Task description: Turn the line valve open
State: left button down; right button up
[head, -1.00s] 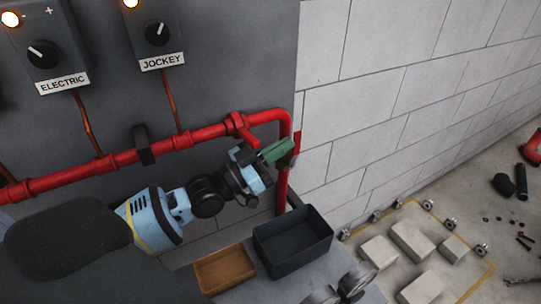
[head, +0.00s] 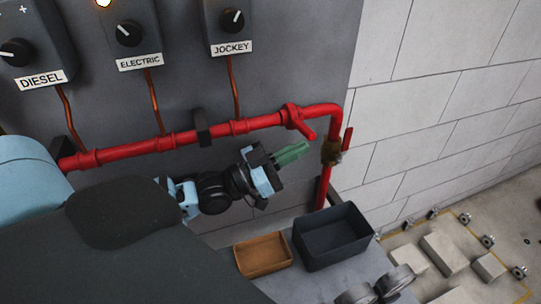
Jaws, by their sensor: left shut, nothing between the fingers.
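A red pipe (head: 160,143) runs along the dark panel and bends down at its right end. On the downward part sits a brass-coloured valve body (head: 331,152) with a red handle (head: 347,139) standing nearly upright, along the pipe. A second red lever (head: 301,122) sits on the horizontal pipe and slants down to the right. I cannot tell which is the line valve. My left gripper (head: 303,149), with green fingers, is shut and empty. It is just left of the brass valve, below the red lever, with a small gap to the valve. My right gripper is out of view.
A dark open bin (head: 322,262) and a shallow brown tray (head: 236,259) stand below the gripper. Round gauges (head: 393,283) are at the bottom. Control boxes (head: 132,32) hang above the pipe. Pale blocks (head: 447,253) lie on the floor at right.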

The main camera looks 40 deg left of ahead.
pick_arm(q)
jog(key=shift+s+a, duration=0.45)
jog(key=shift+s, duration=0.3)
jog(key=shift+s+a, duration=0.5)
jog(key=shift+s, duration=0.3)
jog(key=shift+s+a, duration=0.45)
jog(key=shift+s, duration=0.3)
